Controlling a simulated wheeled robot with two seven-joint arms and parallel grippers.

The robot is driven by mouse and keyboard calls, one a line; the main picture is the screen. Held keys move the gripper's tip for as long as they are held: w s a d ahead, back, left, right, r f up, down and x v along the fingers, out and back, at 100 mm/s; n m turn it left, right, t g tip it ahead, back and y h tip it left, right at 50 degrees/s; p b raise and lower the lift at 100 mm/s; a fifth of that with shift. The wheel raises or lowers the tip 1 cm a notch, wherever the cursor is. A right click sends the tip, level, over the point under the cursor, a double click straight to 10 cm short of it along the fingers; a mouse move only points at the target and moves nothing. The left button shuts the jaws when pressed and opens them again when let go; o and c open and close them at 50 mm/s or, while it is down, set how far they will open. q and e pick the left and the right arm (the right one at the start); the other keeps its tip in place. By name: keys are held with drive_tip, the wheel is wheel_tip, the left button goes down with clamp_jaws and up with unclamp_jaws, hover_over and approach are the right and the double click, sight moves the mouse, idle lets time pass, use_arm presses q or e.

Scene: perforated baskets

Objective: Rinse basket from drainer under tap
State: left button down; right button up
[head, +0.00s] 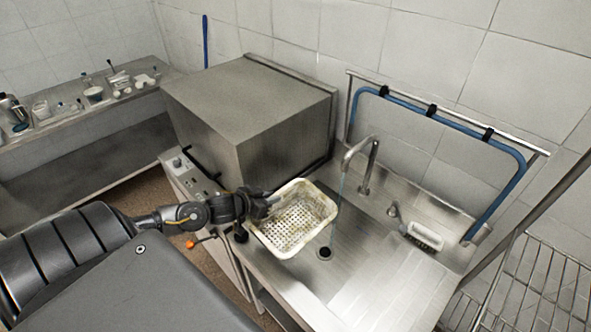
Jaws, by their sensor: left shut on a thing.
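The basket (297,222) is cream-white and perforated, with brownish marks on it. My left gripper (268,204) is shut on its left rim and holds it tilted over the left part of the steel sink unit. The tap (360,160) stands at the back of the sink, and a thin bluish stream (338,190) falls from its spout, just right of the basket. I cannot tell whether the stream touches the basket's right edge. A dark round drain (325,253) shows below the basket's lower right corner. My right gripper is not in view.
A large steel box-shaped machine (245,115) stands close behind and left of the basket. A white brush (425,235) lies at the sink's right. A blue hose (450,118) hangs on a rail behind. A wire rack (540,285) stands at far right.

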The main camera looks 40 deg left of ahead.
sight(297, 184)
use_arm(q)
drive_tip(key=shift+r, duration=0.15)
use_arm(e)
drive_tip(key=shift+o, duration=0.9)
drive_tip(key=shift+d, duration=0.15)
use_arm(q)
drive_tip(key=shift+w+d, duration=0.25)
drive_tip(key=shift+w, duration=0.2)
drive_tip(key=b+x, duration=0.2)
drive_tip(key=x, duration=0.1)
drive_tip(key=b+x, duration=0.2)
drive_tip(key=x, duration=0.1)
drive_tip(key=r+b+x, duration=0.1)
drive_tip(key=b+x, duration=0.1)
drive_tip(key=x, duration=0.1)
drive_tip(key=shift+w+d, duration=0.2)
drive_tip(key=shift+w, duration=0.4)
drive_tip(key=w, duration=0.3)
drive_tip(key=shift+w+d+r, duration=0.1)
drive_tip(key=shift+w+d, duration=0.1)
drive_tip(key=shift+d, duration=0.05)
drive_tip(key=shift+w+d+b, duration=0.2)
drive_tip(key=shift+w+b, duration=0.25)
drive_tip(key=shift+w, duration=0.95)
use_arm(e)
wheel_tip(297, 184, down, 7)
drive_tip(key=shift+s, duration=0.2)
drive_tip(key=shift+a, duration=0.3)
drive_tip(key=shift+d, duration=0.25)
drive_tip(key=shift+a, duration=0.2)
